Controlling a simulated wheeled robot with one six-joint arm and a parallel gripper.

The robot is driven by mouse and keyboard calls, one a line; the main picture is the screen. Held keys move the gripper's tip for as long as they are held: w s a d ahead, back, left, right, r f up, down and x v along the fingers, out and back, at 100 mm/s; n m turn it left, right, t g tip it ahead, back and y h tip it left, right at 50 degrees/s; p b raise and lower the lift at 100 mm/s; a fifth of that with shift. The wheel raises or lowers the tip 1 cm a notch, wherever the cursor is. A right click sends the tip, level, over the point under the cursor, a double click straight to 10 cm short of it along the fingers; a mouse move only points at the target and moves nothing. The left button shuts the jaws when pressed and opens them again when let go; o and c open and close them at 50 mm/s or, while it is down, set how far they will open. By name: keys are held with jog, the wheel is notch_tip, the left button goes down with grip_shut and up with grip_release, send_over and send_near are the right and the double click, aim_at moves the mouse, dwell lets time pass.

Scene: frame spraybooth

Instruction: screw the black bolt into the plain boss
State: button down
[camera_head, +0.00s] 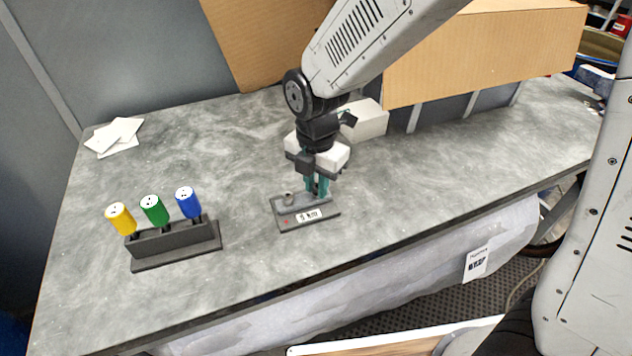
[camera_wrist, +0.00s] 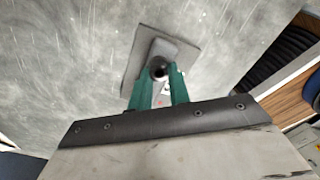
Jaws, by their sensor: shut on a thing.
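My gripper (camera_head: 317,192) points down over the right part of a small dark grey plate (camera_head: 278,212) on the bench, its teal fingers close to the plate. In the wrist view the two fingertips (camera_wrist: 159,75) are shut on a dark round thing (camera_wrist: 158,68), which looks like the black bolt seen end-on. The bolt is hidden behind the fingers in the head view. A short grey boss (camera_head: 288,199) stands on the plate's left part, left of the fingers. A boss under the fingers is hidden, so I cannot tell how the bolt meets it.
A dark rack (camera_head: 175,245) with yellow (camera_head: 121,218), green (camera_head: 154,210) and blue (camera_head: 188,202) handled tools stands at left. White papers (camera_head: 115,137) lie at the back left. A white box (camera_head: 365,120) and large cardboard (camera_head: 480,55) stand behind my arm.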

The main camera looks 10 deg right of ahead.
jog(key=m, duration=0.2)
jog(key=shift+m, duration=0.3)
jog(key=m, duration=0.3)
jog(key=shift+w+a, duration=0.1)
jog(key=shift+m, duration=0.8)
jog(key=m, duration=0.4)
jog(key=shift+w+m, duration=0.1)
jog(key=shift+m, duration=0.2)
